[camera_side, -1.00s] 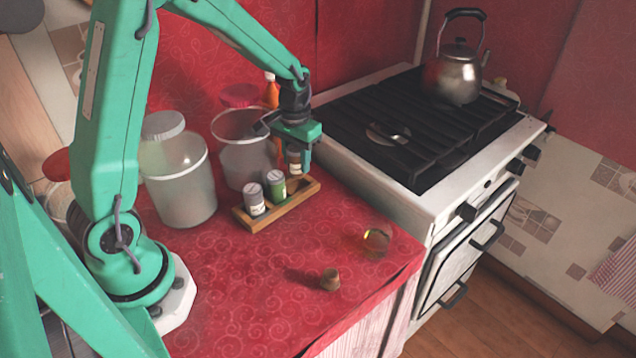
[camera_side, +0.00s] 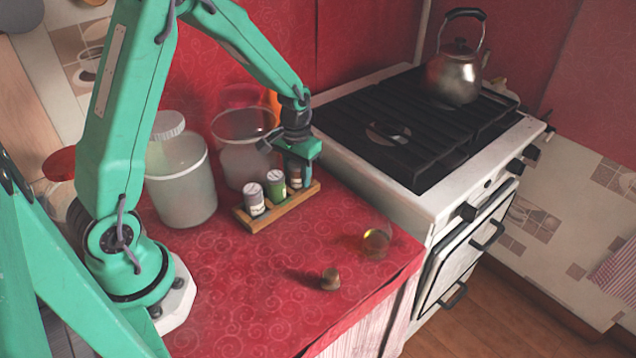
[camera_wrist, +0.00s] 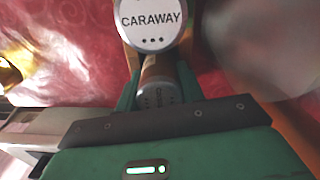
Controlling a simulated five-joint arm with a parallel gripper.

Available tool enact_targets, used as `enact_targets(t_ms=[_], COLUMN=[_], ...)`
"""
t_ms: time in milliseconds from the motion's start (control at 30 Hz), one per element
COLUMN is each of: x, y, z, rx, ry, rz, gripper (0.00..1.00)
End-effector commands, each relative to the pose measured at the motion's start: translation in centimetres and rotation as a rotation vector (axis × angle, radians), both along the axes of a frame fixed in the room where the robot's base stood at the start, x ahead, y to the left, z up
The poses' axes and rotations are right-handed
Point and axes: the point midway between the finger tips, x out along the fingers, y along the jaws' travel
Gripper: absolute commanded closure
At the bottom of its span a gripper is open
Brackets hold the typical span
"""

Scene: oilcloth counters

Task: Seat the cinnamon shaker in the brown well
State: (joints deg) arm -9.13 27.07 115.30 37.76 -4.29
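The cinnamon shaker (camera_side: 296,179), with a brown band, is at the right end of the wooden rack (camera_side: 284,206). My gripper (camera_side: 299,172) is around its upper part and looks shut on it.
The green caraway shaker (camera_side: 276,187) stands in the middle of the rack, close beside my fingers. A pale-labelled shaker (camera_side: 254,199) stands at the left end. Clear tubs (camera_side: 182,185) are behind.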

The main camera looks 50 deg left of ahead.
Motion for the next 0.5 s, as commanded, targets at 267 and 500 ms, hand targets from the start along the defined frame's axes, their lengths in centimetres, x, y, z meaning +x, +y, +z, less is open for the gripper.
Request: enact_targets(t_ms=[267,500], x=[-0.02,-0.01], y=[0.00,0.00], z=[0.00,0.24], rx=[0.000,0.000], ry=[0.001,0.000], rz=[0.000,0.000], gripper=[0.41,0.41])
